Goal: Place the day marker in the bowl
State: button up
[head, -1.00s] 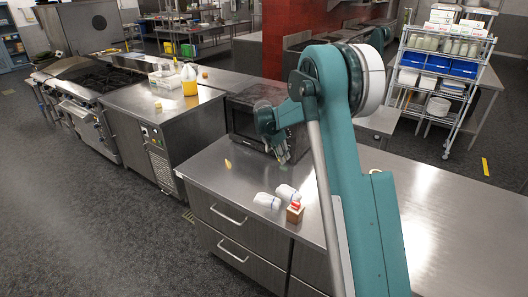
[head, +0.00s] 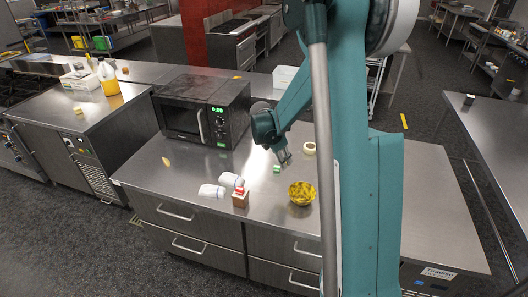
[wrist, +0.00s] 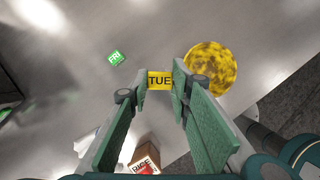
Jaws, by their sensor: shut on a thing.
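A yellow day marker reading TUE (wrist: 159,83) is between the fingertips of my gripper (wrist: 162,74) in the wrist view. My gripper is shut on it. In the head view my gripper (head: 285,157) hangs over the steel counter, behind the bowl and to its left; the marker cannot be made out there. The mottled yellow bowl (head: 302,193) stands on the counter; in the wrist view it (wrist: 211,68) is right of the fingers, apart from the marker. A green day marker reading FRI (wrist: 116,57) lies on the counter at left; the small green thing (head: 277,169) in the head view seems to be it.
A brown box with a red and white top (head: 240,200) and two white bundles (head: 211,191) lie near the counter's front edge. A black microwave (head: 205,110) stands at the back left. A pale round object (head: 309,148) lies behind the bowl. The counter's right part is clear.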

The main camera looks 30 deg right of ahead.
jog(key=m+p, duration=0.1)
send_over(301, 188)
jog(key=s+a, duration=0.3)
jog(key=s, duration=0.1)
jog(key=shift+r+g, duration=0.3)
jog(key=shift+r, duration=0.05)
jog(key=shift+f, duration=0.25)
jog(key=shift+f+b, duration=2.2)
jog(key=shift+f, duration=3.05)
jog(key=o, duration=0.9)
jog(key=shift+c, duration=0.2)
jog(key=shift+r, duration=0.15)
notch_tip(301, 188, up, 7)
jog(key=p, duration=0.2)
jog(key=shift+p, duration=0.35)
